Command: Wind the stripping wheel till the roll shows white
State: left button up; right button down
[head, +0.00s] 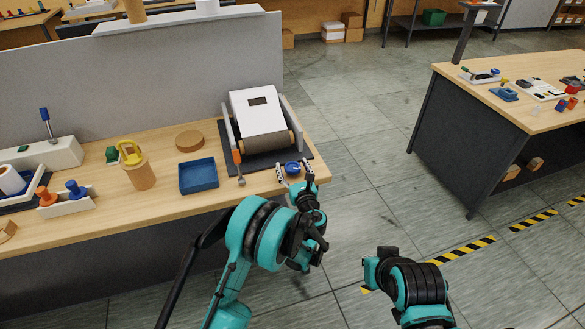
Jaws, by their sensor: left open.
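A white machine (258,110) sits in a dark grey frame at the right end of the wooden bench. A brown roll (265,144) lies across its front; no white shows on it. A small round blue part (292,168), perhaps the stripping wheel, is at the front right corner of the machine's dark base. My left gripper (294,171) is open, with its fingers on either side of this blue part. I cannot tell whether they touch it. An orange-handled lever (238,159) stands at the frame's front left. My right arm shows at lower right, its gripper out of view.
On the bench left of the machine are a blue tray (198,188), a round tan disc (189,139) and a tan cup (139,176) with a yellow item. A grey partition (150,80) backs the bench. Open floor separates it from another table (540,110) at right.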

pick_arm(q)
jog(key=c, duration=1.2)
jog(key=shift+m+h, duration=0.6)
jog(key=shift+h, duration=0.6)
jog(key=o, duration=1.2)
